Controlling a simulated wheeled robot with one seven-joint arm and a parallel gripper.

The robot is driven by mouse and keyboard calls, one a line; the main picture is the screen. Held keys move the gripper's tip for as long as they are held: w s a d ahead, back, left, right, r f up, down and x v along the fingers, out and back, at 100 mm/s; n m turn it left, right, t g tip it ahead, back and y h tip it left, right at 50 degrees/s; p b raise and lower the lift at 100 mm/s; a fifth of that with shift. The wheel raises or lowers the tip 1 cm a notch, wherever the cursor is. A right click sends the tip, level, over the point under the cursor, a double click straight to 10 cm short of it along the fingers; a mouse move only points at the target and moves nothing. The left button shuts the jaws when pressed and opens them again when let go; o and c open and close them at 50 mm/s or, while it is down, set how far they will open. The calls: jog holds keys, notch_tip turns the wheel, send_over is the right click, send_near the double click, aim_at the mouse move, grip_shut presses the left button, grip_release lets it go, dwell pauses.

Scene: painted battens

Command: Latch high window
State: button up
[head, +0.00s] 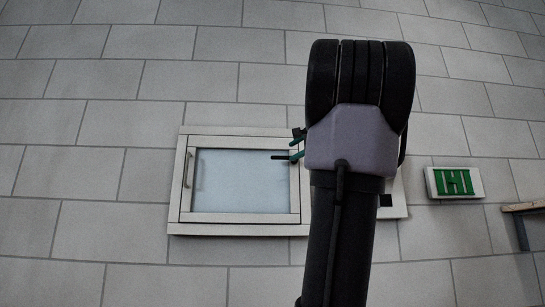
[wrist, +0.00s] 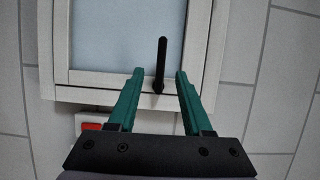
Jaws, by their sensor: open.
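The window (head: 240,180) is set in a pale frame (head: 240,229) on the wall, with a frosted pane. Its pane and frame also show in the wrist view (wrist: 112,35). A black latch lever (head: 280,157) points left over the pane's right edge in the head view. In the wrist view the lever (wrist: 161,60) rises from a round base on the frame bar. My gripper (wrist: 160,75) is open, with one green finger on each side of the lever and gaps visible. In the head view my gripper (head: 297,148) is partly hidden behind my arm. I cannot tell whether the sash is fully closed.
A grey pull handle (head: 187,168) is on the sash's left side. A red patch (wrist: 91,127) shows below the frame in the wrist view. A green-and-white sign (head: 454,182) and a wooden ledge (head: 525,206) are at right. The wall left is clear.

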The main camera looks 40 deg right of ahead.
aim_at(281, 157)
jog(key=w, duration=0.3)
jog(key=w+d, duration=0.1)
jog(key=w, duration=0.6)
jog(key=shift+w+d, duration=0.3)
jog(key=shift+d, duration=0.05)
grip_shut()
dwell(1.0)
